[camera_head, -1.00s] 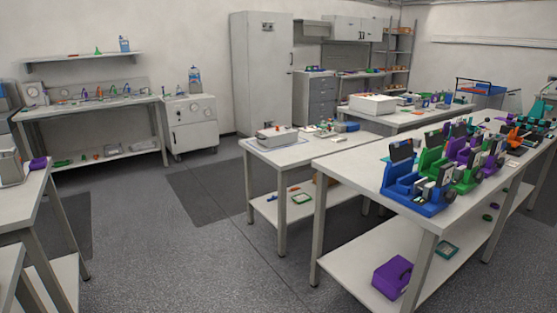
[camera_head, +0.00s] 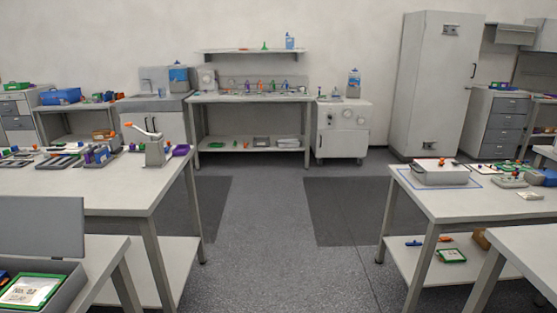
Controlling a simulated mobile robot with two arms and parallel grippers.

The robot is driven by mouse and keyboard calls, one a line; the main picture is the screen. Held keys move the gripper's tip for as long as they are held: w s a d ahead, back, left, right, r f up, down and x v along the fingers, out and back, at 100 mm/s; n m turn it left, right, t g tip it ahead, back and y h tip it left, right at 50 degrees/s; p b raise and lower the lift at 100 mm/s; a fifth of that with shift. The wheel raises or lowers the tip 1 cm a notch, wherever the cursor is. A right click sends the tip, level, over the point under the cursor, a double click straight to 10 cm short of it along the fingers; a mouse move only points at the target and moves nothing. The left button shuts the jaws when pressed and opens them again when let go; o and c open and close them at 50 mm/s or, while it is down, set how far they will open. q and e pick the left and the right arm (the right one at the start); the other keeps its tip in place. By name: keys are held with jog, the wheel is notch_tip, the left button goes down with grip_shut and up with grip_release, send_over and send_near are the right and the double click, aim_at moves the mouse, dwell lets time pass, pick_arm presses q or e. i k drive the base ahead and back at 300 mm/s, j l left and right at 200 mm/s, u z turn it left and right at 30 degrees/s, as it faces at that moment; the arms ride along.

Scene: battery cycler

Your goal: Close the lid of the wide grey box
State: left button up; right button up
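A grey box (camera_head: 73,283) with its lid (camera_head: 42,228) standing up open is at the lower left corner, on a light table. A green-framed card (camera_head: 32,291) and something blue lie inside it. The picture's edge cuts off the box's left and front parts. Another light grey box (camera_head: 440,175), with a pale top and small red parts on it, stands on the right table; it looks closed. Neither of my grippers is in view.
A table (camera_head: 130,195) with racks and a lever press (camera_head: 153,148) stands at the left. The right table (camera_head: 455,205) has a lower shelf. The dark grey floor (camera_head: 275,230) between them is clear. A workbench, a cabinet and a tall locker (camera_head: 433,90) line the back wall.

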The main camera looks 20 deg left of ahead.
aim_at(53, 227)
jog(key=i+j+u, duration=0.1)
jog(key=i+u, duration=0.75)
jog(key=i+l+u, duration=0.15)
jog(key=i+u, duration=0.25)
jog(key=i+l+u, duration=0.25)
jog(key=u, duration=0.2)
jog(key=i+l, duration=0.05)
